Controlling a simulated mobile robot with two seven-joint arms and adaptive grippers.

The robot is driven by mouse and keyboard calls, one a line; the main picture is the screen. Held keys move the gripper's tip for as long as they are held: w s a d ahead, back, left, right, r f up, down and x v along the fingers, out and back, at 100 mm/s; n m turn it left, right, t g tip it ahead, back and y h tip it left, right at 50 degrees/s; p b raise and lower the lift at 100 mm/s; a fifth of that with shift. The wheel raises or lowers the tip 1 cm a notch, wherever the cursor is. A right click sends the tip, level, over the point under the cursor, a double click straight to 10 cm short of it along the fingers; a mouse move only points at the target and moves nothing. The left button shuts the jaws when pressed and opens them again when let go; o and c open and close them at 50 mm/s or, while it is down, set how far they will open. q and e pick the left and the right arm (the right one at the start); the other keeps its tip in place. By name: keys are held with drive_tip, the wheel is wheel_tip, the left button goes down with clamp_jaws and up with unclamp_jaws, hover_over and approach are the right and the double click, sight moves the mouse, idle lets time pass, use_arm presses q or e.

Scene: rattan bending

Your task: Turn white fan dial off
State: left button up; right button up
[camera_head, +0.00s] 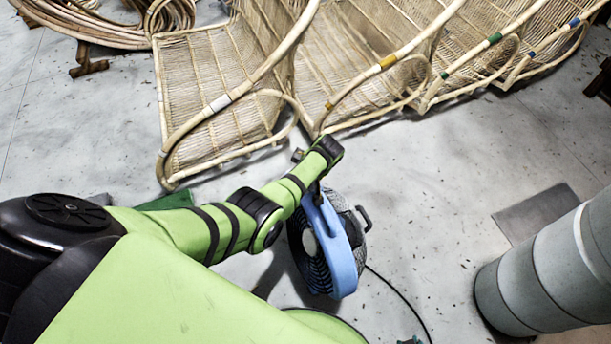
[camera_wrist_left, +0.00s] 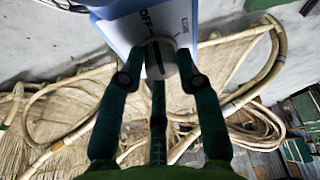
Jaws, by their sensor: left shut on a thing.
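A round fan with a light-blue housing (camera_head: 341,252) stands on the floor below the end of my left arm in the head view. The white dial (camera_wrist_left: 165,70) sits just below these words and bears a dark pointer stripe. My left gripper (camera_wrist_left: 159,66) is shut on the dial, with dark green fingers on both sides of it. In the head view the dial is hidden. My right gripper is not in view.
Woven rattan chairs (camera_head: 205,85) with coloured bands stand in a row behind the fan. Coiled rattan (camera_head: 75,22) lies at the top left. A large grey cylinder (camera_head: 545,265) is at the right, beside a dark mat (camera_head: 535,212). A black cable (camera_head: 398,292) runs from the fan over the floor.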

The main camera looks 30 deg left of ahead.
use_arm(q)
drive_tip(key=shift+s+a+f, duration=0.1)
drive_tip(key=shift+s+f, duration=0.05)
drive_tip(key=shift+n, duration=0.3)
drive_tip(key=o, duration=1.1)
drive_tip(key=shift+d+r, duration=0.3)
drive_tip(key=shift+r, duration=0.25)
drive_tip(key=v, duration=1.1)
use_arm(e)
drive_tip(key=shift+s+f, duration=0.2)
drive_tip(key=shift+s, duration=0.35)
use_arm(q)
drive_tip(key=shift+a, duration=0.15)
